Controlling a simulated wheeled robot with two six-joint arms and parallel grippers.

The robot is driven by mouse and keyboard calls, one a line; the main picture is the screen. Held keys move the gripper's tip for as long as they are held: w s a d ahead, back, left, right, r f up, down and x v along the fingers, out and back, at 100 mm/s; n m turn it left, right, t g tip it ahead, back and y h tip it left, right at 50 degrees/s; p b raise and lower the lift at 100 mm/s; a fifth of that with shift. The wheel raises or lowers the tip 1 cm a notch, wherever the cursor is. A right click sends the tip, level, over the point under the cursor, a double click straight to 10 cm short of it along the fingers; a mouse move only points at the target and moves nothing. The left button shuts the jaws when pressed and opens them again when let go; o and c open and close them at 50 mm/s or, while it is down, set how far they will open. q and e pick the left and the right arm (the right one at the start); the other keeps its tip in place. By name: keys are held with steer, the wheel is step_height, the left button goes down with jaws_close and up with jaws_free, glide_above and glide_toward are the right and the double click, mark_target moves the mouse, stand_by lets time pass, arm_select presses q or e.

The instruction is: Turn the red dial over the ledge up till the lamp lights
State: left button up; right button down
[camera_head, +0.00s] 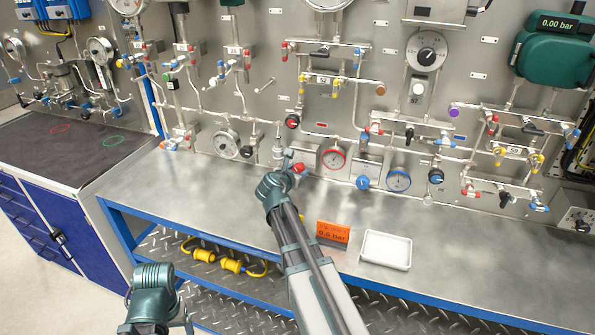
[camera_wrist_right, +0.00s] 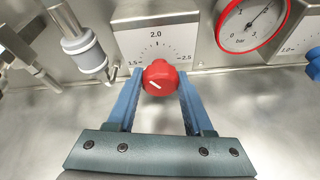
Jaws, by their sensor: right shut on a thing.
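The red dial (camera_wrist_right: 160,77) is on a sloped metal scale plate (camera_wrist_right: 152,32) marked 1.5, 2.0 and 2.5. A short white mark shows on its face. The dial also shows in the head view (camera_head: 298,168), partly behind my gripper. My right gripper (camera_wrist_right: 160,92) is shut on the dial, one blue finger on each side. A red-rimmed gauge (camera_wrist_right: 250,22) marked in bar is to the right; it also shows in the head view (camera_head: 333,158). My left gripper (camera_head: 157,312) is low at the left, away from the panel; its fingers are mostly hidden. I cannot make out a lit lamp.
A grey ledge (camera_head: 215,205) runs below the panel. An orange sign (camera_head: 333,232) reading 0,6 bar and a white tray (camera_head: 386,250) stand on it. A blue knob (camera_head: 362,182) and a blue-rimmed gauge (camera_head: 398,179) are to the right.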

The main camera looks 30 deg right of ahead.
steer(key=shift+s, duration=0.1)
steer(key=m+t, duration=0.1)
steer(key=m+y+b, duration=0.1)
steer(key=m, duration=0.1)
steer(key=shift+s+f+t, duration=0.15)
steer(key=shift+f+t, duration=0.05)
steer(key=shift+t, duration=0.2)
steer(key=m+t+b, duration=0.1)
steer(key=m, duration=0.1)
steer(key=shift+d+m+y, duration=0.1)
steer(key=shift+m+y, duration=0.2)
steer(key=shift+y, duration=0.1)
steer(key=shift+m+t+b, duration=0.6)
steer(key=shift+m+b, duration=0.25)
steer(key=shift+m, duration=0.05)
steer(key=shift+c, duration=1.7)
jaws_free()
steer(key=shift+r, duration=0.1)
